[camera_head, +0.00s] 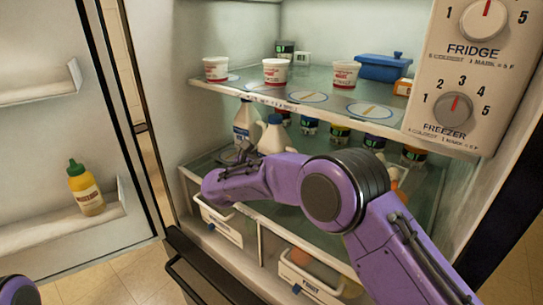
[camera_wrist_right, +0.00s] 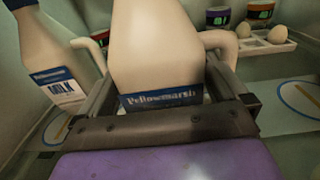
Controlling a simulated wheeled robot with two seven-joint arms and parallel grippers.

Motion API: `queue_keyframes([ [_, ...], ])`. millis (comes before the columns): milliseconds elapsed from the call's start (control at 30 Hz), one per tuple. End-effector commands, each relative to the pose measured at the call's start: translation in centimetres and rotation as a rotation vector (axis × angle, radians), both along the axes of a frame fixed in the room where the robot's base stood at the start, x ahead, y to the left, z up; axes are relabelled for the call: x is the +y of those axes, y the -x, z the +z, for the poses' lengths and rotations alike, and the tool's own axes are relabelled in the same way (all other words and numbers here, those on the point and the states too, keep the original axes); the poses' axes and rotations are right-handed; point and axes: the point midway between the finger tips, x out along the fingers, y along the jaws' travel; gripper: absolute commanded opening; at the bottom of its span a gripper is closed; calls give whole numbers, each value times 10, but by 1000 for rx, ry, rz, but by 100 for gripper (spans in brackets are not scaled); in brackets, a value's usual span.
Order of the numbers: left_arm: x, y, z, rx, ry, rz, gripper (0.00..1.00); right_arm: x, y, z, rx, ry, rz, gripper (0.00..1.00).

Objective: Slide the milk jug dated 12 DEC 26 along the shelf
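Two milk jugs stand on the lower fridge shelf: a white one (camera_head: 243,122) behind on the left and a cream-coloured one (camera_head: 272,138) nearer the right arm. My right gripper (camera_head: 240,158) is low at the nearer jug. In the right wrist view, this jug (camera_wrist_right: 158,45) stands between the fingers, its blue "Fellowmarsh" label partly hidden by the gripper. The fingers lie close along both sides; firm contact is unclear. The other jug (camera_wrist_right: 48,55), labelled "MILK", leans in the picture at left. No date is readable. My left gripper is out of view.
Jars (camera_head: 340,134) stand farther back on the lower shelf (camera_head: 205,165). An egg tray (camera_wrist_right: 262,45) is at right in the wrist view. The upper shelf (camera_head: 240,88) with cups and a blue dish (camera_head: 384,67) hangs above my arm. Drawers (camera_head: 220,222) lie below.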

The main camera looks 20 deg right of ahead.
Motion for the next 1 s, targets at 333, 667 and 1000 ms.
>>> queue_keyframes([
  [333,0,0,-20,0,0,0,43,46,28,-3,-2,1,4,100],
  [667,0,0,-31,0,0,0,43,88,54,-1,0,0,1,100],
  [1000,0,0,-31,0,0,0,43,90,55,0,1,-1,0,100],
])
